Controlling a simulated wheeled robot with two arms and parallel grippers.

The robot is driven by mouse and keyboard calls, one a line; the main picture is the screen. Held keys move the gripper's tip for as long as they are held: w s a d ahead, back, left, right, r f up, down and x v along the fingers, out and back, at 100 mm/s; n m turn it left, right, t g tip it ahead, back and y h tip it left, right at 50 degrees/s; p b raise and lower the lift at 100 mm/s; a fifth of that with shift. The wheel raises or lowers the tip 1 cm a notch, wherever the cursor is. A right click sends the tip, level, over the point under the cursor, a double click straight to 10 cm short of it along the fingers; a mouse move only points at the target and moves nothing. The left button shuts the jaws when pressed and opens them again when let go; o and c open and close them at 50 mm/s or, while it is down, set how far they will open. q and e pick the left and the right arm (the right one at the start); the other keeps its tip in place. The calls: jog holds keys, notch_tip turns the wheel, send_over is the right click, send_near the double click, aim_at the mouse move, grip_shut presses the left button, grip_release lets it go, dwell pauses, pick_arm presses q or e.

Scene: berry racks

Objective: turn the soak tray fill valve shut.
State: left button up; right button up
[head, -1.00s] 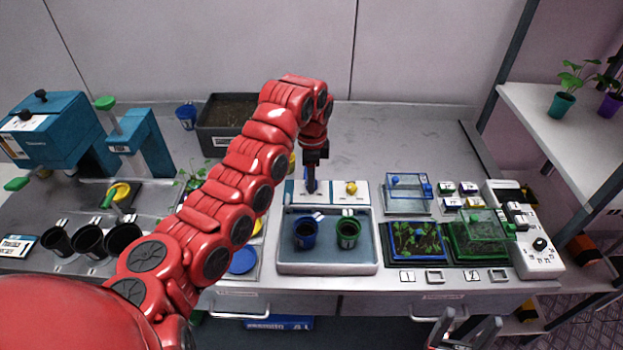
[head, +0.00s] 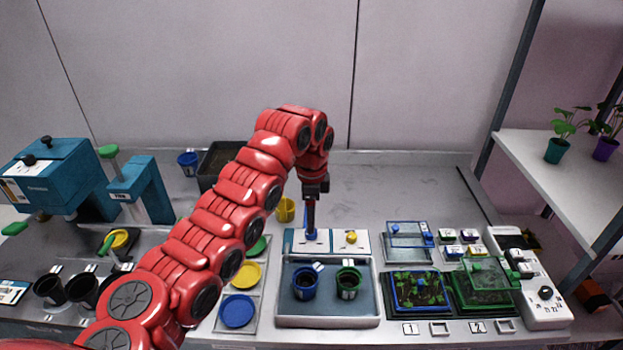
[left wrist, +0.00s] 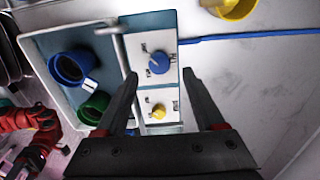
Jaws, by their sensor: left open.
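The soak tray (head: 292,319) is a grey basin with a white panel behind it. The panel carries a blue knob (head: 311,236) on the left and a yellow knob (head: 351,237) on the right. Both the blue knob (left wrist: 158,63) and the yellow knob (left wrist: 158,112) show in the left wrist view. My left gripper (head: 311,226) points down at the blue knob. In the left wrist view its open fingers (left wrist: 160,74) lie on either side of the blue knob's line; contact cannot be told. Red parts of my right arm show at lower left there; its jaws are unclear.
A blue pot (head: 304,286) and a green pot (head: 348,284) stand in the tray. A yellow cup (head: 285,209) is behind the panel at left. Lidded seedling trays (head: 419,306) stand to the right. The bench behind the panel is mostly clear.

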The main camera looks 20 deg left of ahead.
pick_arm(q)
notch_tip(320, 180, up, 13)
jog(key=p, duration=0.4)
jog(key=shift+p, duration=0.35)
